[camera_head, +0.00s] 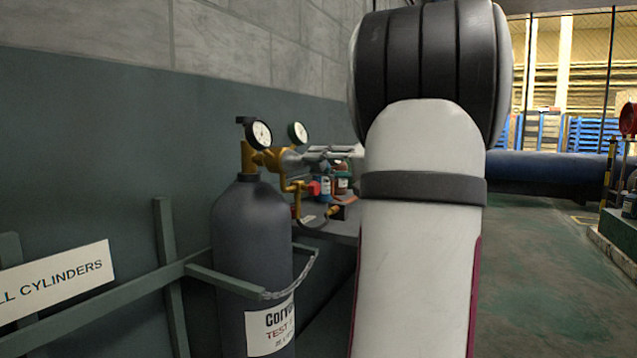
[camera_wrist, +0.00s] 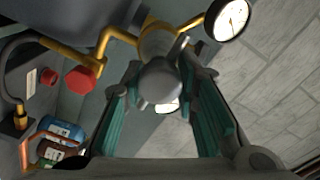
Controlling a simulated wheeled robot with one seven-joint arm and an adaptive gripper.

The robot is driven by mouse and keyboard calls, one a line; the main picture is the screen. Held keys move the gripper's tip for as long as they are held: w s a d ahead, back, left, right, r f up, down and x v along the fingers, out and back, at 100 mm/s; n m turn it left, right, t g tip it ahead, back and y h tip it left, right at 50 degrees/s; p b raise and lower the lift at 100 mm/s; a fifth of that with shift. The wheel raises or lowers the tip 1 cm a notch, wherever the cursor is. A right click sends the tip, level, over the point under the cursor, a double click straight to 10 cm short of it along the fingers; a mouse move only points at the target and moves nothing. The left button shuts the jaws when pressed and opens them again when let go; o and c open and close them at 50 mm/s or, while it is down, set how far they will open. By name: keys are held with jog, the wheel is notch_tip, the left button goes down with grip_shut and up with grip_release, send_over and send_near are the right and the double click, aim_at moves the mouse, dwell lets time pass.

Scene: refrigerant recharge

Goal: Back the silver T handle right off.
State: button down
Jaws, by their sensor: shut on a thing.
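The silver T handle (camera_wrist: 160,80) is in the upper middle of the wrist view, on the front of the brass regulator (camera_wrist: 158,40). Its crossbar slants between my two teal-padded fingers. My gripper (camera_wrist: 164,84) is shut on the handle. In the head view the brass regulator (camera_head: 266,160) tops the dark gas cylinder (camera_head: 250,240). The silver handle (camera_head: 291,160) shows small there, with my gripper (camera_head: 322,153) at its right. My arm hides part of this area.
Two dial gauges (camera_head: 259,134) (camera_head: 298,133) stand above the regulator. A red knob (camera_wrist: 80,80) on a brass pipe is left of my fingers. Small bottles (camera_head: 341,184) stand on a shelf behind. A chain (camera_head: 290,290) and rail hold the cylinder. Open floor lies at right.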

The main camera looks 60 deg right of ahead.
jog(key=c, duration=2.4)
grip_release()
jog(key=shift+a+f+n+b, duration=0.1)
jog(key=shift+f+n+b, duration=0.1)
jog(key=shift+n+b, duration=0.55)
jog(key=c, duration=2.4)
grip_release()
jog(key=c, duration=1.2)
grip_release()
jog(key=shift+c, duration=0.2)
jog(key=shift+r, duration=0.1)
jog(key=shift+s, duration=0.45)
jog(key=s+d, duration=0.1)
jog(key=s, duration=1)
